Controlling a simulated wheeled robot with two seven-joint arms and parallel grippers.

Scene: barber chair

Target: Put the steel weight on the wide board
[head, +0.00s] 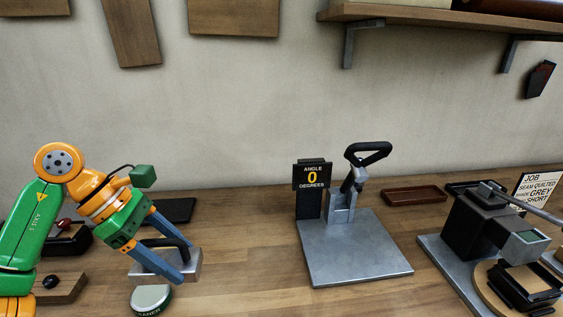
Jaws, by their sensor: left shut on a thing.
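My left gripper (175,255) reaches in from the left with its blue fingers angled down. It is shut on the black handle of the steel weight (188,268), a pale grey block. The fingers hide part of the weight. I cannot tell whether its underside touches the bench. A small wooden board (68,287) with a black knob lies to the left of the weight. I cannot tell from this view which thing is the wide board. My right gripper is not in view.
A round tin (150,299) stands just in front of the weight. A steel-based angle device (355,262) stands mid-bench, with a dark press (470,225) to its right. A brown tray (414,195) lies behind. Bare bench (245,245) lies between weight and angle device.

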